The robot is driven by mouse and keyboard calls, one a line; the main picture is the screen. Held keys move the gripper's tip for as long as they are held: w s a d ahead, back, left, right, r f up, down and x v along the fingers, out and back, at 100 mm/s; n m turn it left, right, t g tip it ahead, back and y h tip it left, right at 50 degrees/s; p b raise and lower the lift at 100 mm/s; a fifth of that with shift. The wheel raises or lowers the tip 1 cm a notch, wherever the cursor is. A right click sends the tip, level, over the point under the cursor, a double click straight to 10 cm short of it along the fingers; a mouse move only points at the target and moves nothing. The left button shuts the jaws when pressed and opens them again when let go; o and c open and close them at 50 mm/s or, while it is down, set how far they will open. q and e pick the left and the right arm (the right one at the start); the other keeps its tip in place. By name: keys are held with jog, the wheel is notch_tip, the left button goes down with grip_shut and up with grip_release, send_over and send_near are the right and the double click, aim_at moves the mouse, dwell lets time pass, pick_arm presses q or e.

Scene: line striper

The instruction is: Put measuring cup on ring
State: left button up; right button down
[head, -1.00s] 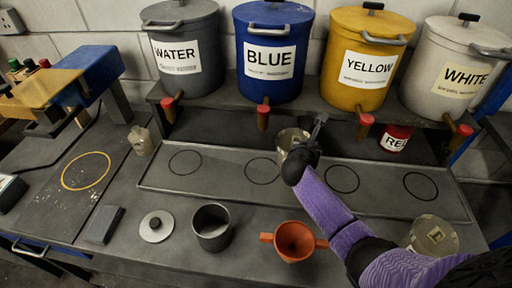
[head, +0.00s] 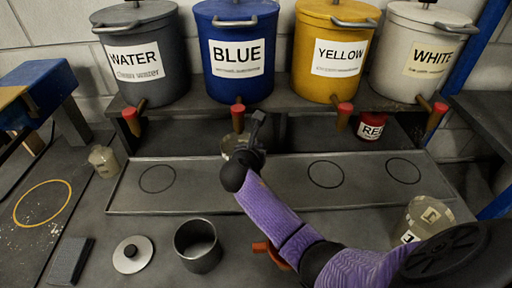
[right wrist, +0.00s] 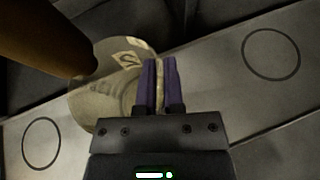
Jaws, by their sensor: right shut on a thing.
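My right gripper (right wrist: 160,85) is shut on the rim or handle side of a clear measuring cup (right wrist: 90,100) with a pale label. In the head view the cup (head: 232,145) is partly hidden behind my right gripper (head: 257,130), below the blue pot's tap. Black rings are drawn on the long grey tray: one at left (head: 157,178), one right of centre (head: 326,174), one at far right (head: 403,171). The ring below the blue tap is hidden by the cup and my arm. I cannot tell whether the cup touches the tray (head: 200,205). My left gripper is out of view.
The blue pot's tap (head: 238,118) hangs close above the cup. Another clear labelled cup (head: 428,212) stands at right. A dark grey mug (head: 197,250), a lid (head: 132,255) and a partly hidden orange funnel (head: 268,252) are in front. An orange ring (head: 43,203) is at left.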

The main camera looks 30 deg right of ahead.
jog(key=c, duration=0.8)
grip_release()
jog(key=shift+s+d, duration=0.1)
jog(key=shift+d, duration=0.05)
jog(key=shift+o, duration=0.3)
jog(key=shift+r, duration=0.1)
pick_arm(q)
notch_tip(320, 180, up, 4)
jog(key=p, duration=0.4)
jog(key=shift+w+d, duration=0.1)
pick_arm(e)
jog(key=v, duration=1.2)
